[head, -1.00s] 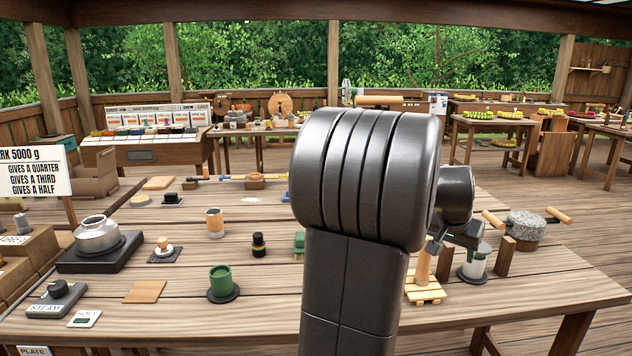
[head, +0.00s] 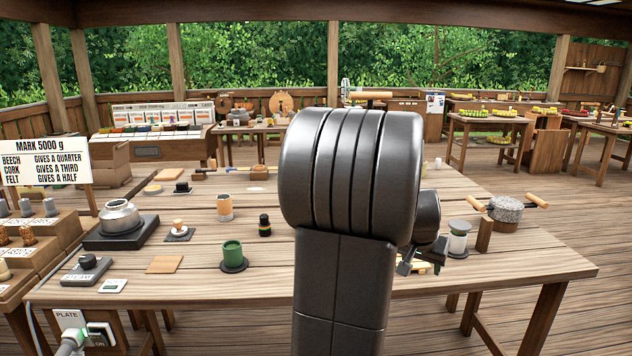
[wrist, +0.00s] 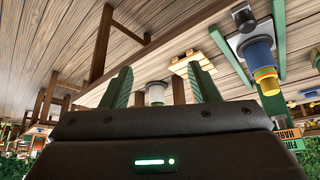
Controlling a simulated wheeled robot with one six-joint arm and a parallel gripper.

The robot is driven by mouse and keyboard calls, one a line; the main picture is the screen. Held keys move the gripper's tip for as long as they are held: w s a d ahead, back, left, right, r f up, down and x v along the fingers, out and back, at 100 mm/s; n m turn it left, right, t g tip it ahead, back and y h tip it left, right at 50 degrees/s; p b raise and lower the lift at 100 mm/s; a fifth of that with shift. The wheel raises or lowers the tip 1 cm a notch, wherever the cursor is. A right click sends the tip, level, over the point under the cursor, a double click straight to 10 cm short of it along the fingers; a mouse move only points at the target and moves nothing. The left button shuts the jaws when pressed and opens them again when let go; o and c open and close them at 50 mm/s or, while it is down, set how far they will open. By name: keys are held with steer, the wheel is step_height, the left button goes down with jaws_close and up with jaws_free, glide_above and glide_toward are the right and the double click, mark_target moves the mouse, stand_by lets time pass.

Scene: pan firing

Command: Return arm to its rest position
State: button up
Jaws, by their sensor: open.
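My gripper (head: 424,262) shows in the head view to the right of my large dark arm link, at the right part of the table (head: 520,272). In the wrist view my gripper (wrist: 160,86) has two green fingers spread apart with nothing between them held. A small wooden slatted stand (wrist: 195,62) lies beyond the fingers in the wrist view. A white jar with a dark base (head: 458,238) stands just right of my gripper, and a white jar shows between the fingers in the wrist view. My arm hides the middle of the table in the head view.
A stone pan with wooden handles (head: 506,208) sits at the table's right. A metal pot (head: 121,216) stands on a dark plate at left. A green cup (head: 233,256) and a black jar (head: 265,225) stand left of my arm. The table's front right is clear.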

steer(key=a+f+n, duration=0.1)
steer(key=a+f, duration=0.2)
steer(key=a, duration=0.2)
steer(key=shift+w+f+y, duration=0.3)
steer(key=shift+w+f, duration=0.05)
steer(key=shift+w, duration=0.05)
